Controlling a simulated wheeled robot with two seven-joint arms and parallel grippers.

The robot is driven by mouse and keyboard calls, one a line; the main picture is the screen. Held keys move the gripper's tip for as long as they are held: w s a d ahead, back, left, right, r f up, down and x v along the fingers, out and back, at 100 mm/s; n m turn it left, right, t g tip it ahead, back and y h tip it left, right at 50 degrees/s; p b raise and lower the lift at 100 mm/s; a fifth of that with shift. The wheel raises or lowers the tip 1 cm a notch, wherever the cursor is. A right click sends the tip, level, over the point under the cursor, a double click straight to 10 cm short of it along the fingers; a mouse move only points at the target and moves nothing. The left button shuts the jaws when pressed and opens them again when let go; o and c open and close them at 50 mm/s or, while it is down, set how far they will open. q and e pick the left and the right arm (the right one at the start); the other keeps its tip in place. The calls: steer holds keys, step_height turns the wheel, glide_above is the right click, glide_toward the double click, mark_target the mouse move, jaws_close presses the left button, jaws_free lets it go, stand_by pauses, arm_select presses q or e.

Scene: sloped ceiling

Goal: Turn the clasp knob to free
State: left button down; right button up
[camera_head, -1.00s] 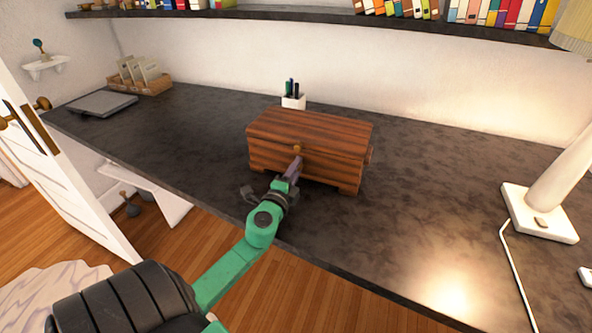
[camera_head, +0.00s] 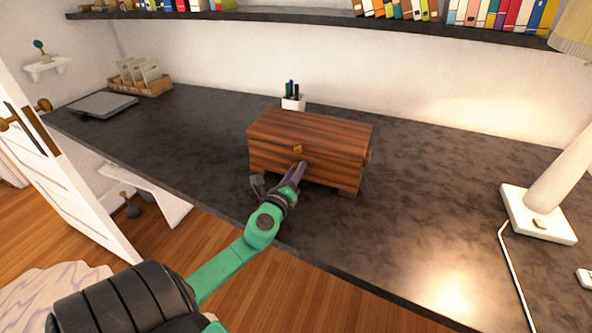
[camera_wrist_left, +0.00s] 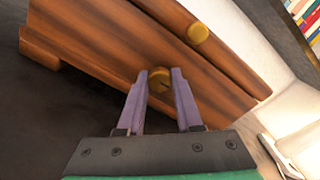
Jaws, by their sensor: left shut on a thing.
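A dark reddish-brown wooden box (camera_head: 310,128) stands on the desk, its lid down. A round brass clasp knob (camera_wrist_left: 159,80) is on its front, with a small dark mark on its face. My left gripper (camera_head: 299,165) reaches the box front from the near side; its two purple fingers (camera_wrist_left: 158,78) are shut on the clasp knob, one on each side. In the head view this knob is hidden behind the fingers. A second brass knob (camera_head: 297,149) sits just above on the lid's front, and it also shows in the left wrist view (camera_wrist_left: 198,32). My right gripper is not in view.
The dark desk (camera_head: 420,210) is clear around the box. A white pen cup (camera_head: 293,103) stands behind it. A white lamp (camera_head: 540,212) is at the right; a flat grey device (camera_head: 102,105) and a wooden file holder (camera_head: 140,85) are at the left.

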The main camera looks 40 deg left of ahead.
arm_select(q)
steer(key=shift+f+m, duration=0.1)
steer(key=shift+m, duration=0.5)
steer(key=c, duration=0.6)
jaws_free()
steer(key=shift+s+d, duration=0.15)
steer(key=shift+s, duration=0.4)
steer(key=b+v, duration=0.4)
steer(key=v, duration=0.9)
steer(key=shift+f, duration=0.15)
steer(key=shift+s+d, duration=0.15)
steer(key=shift+s, duration=0.1)
